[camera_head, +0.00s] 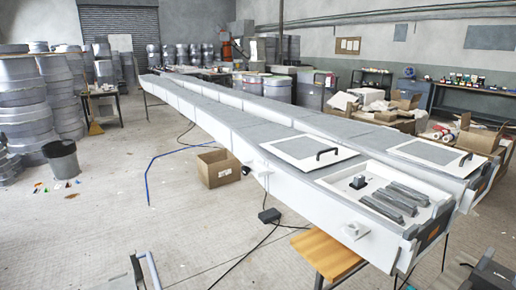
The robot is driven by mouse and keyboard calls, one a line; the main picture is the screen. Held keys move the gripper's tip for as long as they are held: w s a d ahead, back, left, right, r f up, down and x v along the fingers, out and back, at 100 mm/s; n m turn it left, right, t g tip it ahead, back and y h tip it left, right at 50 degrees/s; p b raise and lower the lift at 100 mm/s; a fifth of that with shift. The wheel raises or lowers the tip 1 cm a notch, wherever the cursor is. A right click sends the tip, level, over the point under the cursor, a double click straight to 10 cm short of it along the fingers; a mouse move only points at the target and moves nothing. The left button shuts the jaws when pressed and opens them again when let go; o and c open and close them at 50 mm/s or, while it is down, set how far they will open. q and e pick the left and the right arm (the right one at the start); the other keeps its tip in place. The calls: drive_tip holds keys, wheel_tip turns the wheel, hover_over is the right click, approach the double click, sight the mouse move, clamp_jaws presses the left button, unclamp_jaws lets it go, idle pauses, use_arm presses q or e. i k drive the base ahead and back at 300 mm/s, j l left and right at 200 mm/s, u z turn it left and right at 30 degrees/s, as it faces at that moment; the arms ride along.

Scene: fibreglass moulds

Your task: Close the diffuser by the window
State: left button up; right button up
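Two long white units with grey top panels run side by side from the far left to the near right. The nearer unit (223,125) has an open box end (340,185) holding several grey bars (397,200) and a small dark block (358,182). A white-framed lid (308,150) with a black handle lies just behind that opening. A similar handled lid (433,152) lies on the farther unit. I cannot tell which is the diffuser by the window. My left gripper (143,262) is at the bottom edge, fingers apart, empty. My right gripper (488,268) is at the bottom right, partly cut off; both are away from the lids.
A cardboard box (218,167) and a black bin (62,158) stand on the floor. Cables (265,235) run over the floor near the nearer unit. A wooden stool (325,252) is below its near end. Grey drums (25,100) line the left. The front left floor is mostly clear.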

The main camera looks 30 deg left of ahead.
sight(308, 153)
drive_tip(key=u, duration=0.55)
drive_tip(key=i+l, duration=0.1)
drive_tip(key=i+l+u, duration=0.15)
drive_tip(key=u, duration=0.15)
drive_tip(key=i+l+u, duration=0.3)
